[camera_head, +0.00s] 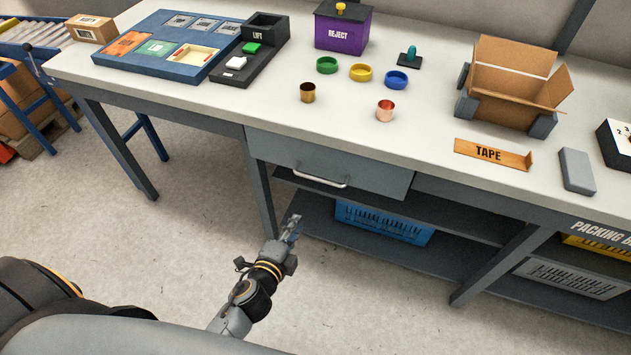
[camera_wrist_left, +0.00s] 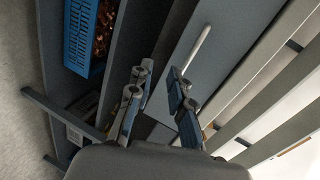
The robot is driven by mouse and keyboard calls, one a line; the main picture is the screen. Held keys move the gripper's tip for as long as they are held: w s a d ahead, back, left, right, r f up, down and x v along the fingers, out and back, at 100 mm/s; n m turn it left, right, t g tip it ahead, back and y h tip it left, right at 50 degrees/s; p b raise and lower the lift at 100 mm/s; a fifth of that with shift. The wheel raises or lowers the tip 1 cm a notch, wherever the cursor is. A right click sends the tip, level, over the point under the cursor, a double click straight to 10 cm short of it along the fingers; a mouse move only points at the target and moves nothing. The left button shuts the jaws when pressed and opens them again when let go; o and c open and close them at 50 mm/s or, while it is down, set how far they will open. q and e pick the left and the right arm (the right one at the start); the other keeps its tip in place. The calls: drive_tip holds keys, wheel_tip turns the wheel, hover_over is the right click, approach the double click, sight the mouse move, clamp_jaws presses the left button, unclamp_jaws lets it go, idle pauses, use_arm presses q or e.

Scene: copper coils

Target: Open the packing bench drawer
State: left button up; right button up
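The packing bench drawer (camera_head: 335,162) is a grey front under the bench top and looks closed. A pale bar handle (camera_head: 320,180) runs along its lower middle. In the left wrist view the drawer front (camera_wrist_left: 235,40) fills the upper right, and the handle (camera_wrist_left: 197,48) lies slightly ahead of the fingertips. My left gripper (camera_head: 294,222) is below and left of the handle in the head view, apart from it. In the left wrist view its two fingers (camera_wrist_left: 158,74) are spread with nothing between them. My right gripper is not in view.
The bench top (camera_head: 230,115) carries cups, rings, a tray and an open carton (camera_head: 513,75). Below the drawer is a shelf with a blue crate (camera_head: 385,222); it also shows in the left wrist view (camera_wrist_left: 80,35). A bench leg (camera_head: 262,195) stands left of the drawer.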

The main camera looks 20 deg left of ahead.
sight(315, 177)
use_arm(q)
wheel_tip(315, 177, up, 5)
drive_tip(key=w+m+t, duration=0.1)
drive_tip(key=w, duration=0.1)
drive_tip(key=x, duration=1.3)
clamp_jaws()
